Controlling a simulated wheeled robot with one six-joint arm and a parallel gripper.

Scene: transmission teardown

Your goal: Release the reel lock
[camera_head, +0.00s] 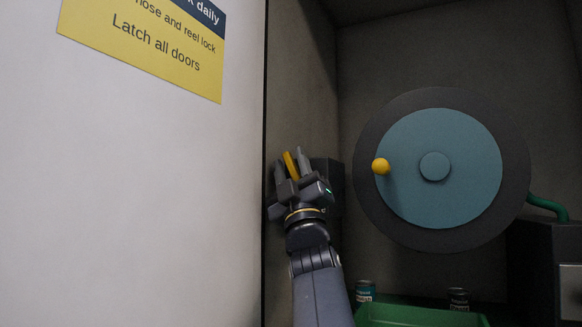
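A narrow yellow lever (291,165), which looks like the reel lock, stands by a dark box (329,180) on the cabinet's left inner wall. My gripper (292,167) is raised at the lever, with one finger on each side of it in this view. The fingers are apart, and a small gap seems to show on both sides of the lever. I cannot tell how deep the lever sits between them. The hose reel (468,180), a teal disc with a dark rim and a yellow knob (381,166), is to the right of my gripper.
A white panel with a yellow sign (150,38) fills the left side. A green tray (395,315) and two cans (365,291) (458,299) are low in the cabinet. A green hose (546,206) and a dark unit (540,262) are at right.

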